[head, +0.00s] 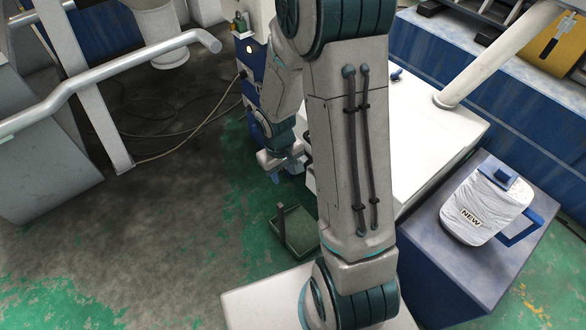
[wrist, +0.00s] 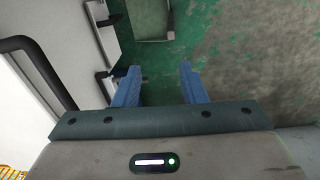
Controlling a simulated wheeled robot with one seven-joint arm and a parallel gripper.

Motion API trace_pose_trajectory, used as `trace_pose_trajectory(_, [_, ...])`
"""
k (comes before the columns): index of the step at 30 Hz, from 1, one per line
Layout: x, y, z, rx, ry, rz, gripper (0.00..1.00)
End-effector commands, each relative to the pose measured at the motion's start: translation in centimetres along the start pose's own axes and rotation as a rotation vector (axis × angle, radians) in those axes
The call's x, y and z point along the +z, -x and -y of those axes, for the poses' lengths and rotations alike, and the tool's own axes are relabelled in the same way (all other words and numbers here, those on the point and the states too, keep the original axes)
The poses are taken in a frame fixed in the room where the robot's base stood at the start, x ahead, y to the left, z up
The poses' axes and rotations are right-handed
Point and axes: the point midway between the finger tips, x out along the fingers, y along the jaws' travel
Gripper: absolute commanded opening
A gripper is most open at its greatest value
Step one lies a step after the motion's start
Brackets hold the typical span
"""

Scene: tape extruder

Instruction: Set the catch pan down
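The catch pan (head: 300,232) is a shallow dark green tray with an upright grey handle-like piece at its left side. In the head view it appears to rest on the floor beside the white machine, partly hidden behind my arm. In the wrist view part of the pan (wrist: 150,16) shows at the top edge, beyond the fingertips. My gripper (head: 277,172) appears above the pan in the head view picture. In the wrist view my gripper (wrist: 159,78) has its two blue fingers well apart, with only green floor between them. The pan is apart from the fingers.
A white machine top (head: 430,140) lies to the right of the arm. Pale pipes (head: 110,68) stand at left, with cables on the floor (head: 150,250), which is otherwise open.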

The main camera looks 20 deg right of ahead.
Motion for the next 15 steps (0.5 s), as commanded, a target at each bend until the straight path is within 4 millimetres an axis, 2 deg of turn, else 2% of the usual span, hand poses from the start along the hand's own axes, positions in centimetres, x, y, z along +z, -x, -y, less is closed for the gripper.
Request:
trace_pose_trajectory(1, [0.4,2.1,-0.2,0.014,-0.018,-0.012,0.38])
trace_pose_trajectory(6, [2.6,7.7,-0.2,0.032,-0.083,-0.026,0.38])
trace_pose_trajectory(15, [8.0,15.6,1.4,0.001,-0.185,-0.063,0.38])
